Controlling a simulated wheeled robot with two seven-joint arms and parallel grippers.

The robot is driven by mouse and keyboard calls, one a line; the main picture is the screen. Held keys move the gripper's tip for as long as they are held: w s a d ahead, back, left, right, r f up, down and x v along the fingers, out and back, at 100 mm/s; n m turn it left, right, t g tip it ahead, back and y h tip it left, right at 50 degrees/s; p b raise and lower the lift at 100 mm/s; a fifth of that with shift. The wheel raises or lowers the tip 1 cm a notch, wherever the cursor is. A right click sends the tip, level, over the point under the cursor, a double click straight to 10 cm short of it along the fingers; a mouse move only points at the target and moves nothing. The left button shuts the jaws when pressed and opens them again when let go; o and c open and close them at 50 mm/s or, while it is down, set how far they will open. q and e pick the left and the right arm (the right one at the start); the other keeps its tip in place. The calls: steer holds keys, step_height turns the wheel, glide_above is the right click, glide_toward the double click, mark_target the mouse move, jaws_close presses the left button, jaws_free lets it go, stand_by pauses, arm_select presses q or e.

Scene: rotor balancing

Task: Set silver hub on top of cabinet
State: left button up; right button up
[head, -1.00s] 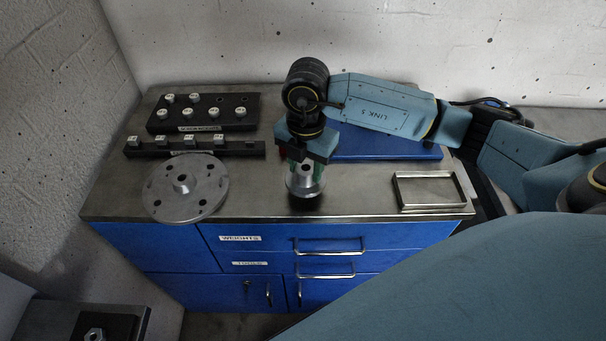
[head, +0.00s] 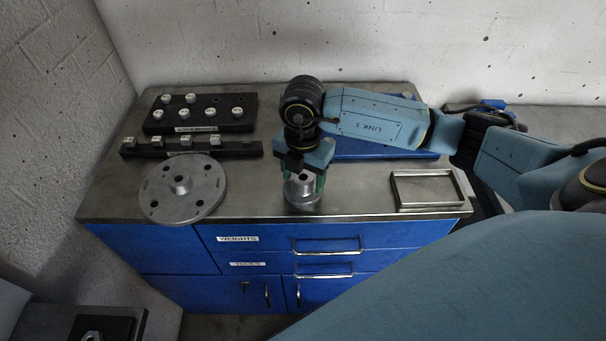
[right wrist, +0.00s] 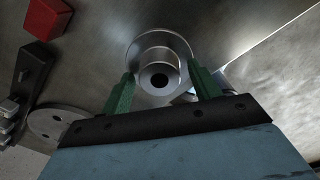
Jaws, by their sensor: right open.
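The silver hub (head: 303,192) stands upright on the cabinet top (head: 255,196), near its front edge. In the right wrist view the hub (right wrist: 159,62) shows its flange and a dark central bore. My right gripper (head: 303,183) is open above the hub, with its green fingers on either side of the hub's upper part. In the right wrist view the fingers (right wrist: 162,92) are spread with a gap around the narrow boss. My left gripper is not in view.
A silver disc (head: 182,189) with holes lies left of the hub. Behind it are a black block with white-topped weights (head: 200,113) and a black rail (head: 192,147). A blue panel (head: 385,149) lies behind my arm. An empty metal tray (head: 427,190) sits at the right.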

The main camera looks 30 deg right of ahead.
step_height(320, 180, up, 12)
steer(key=shift+r+p, duration=0.2)
steer(key=shift+p, duration=0.2)
